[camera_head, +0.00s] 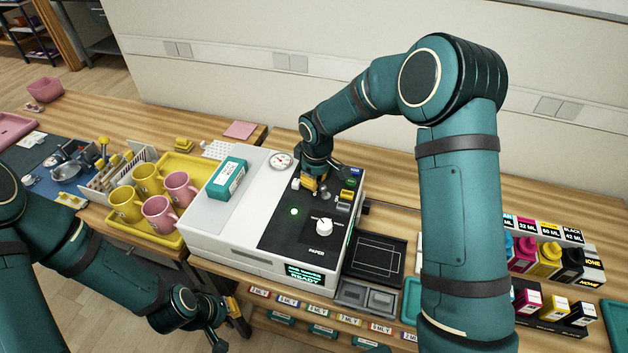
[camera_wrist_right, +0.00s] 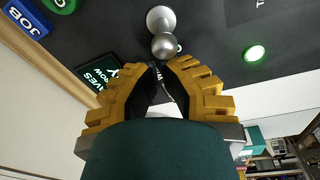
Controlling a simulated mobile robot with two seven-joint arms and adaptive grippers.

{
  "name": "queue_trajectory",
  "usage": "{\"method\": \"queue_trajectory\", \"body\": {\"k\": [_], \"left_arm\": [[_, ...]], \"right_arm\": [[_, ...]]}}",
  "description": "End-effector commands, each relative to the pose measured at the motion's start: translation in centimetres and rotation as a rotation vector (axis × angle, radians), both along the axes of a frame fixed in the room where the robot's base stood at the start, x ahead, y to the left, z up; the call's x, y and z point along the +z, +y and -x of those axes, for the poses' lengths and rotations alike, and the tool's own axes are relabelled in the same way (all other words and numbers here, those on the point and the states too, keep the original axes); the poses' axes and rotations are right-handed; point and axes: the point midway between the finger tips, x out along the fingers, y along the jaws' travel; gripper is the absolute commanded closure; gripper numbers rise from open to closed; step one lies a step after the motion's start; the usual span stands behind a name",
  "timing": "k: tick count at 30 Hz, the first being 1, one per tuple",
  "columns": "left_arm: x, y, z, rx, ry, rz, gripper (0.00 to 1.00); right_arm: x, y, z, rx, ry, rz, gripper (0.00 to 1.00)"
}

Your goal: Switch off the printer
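The printer (camera_head: 240,248) is a white box with a dark control panel (camera_head: 285,228) on top. Its front display (camera_head: 305,273) is lit green and appears to read READY. A round green light (camera_head: 294,211) glows on the panel and also shows in the right wrist view (camera_wrist_right: 255,53). My right gripper (camera_head: 309,190) is low over the panel's back part.
A white dial (camera_head: 324,226) and a green button (camera_head: 350,183) are on the panel. A teal box (camera_head: 227,178) lies on the printer's left part. A yellow tray (camera_head: 200,165) with several mugs stands left; ink bottles (camera_head: 548,260) stand right.

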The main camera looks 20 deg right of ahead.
Motion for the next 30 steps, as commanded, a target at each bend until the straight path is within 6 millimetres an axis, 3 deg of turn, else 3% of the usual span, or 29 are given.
{"method": "queue_trajectory", "body": {"k": [30], "left_arm": [[-1.8, -0.1, 0.0, 0.000, 0.001, -0.003, 1.00]], "right_arm": [[0.8, -0.9, 0.6, -0.001, -0.121, -0.177, 1.00]]}}
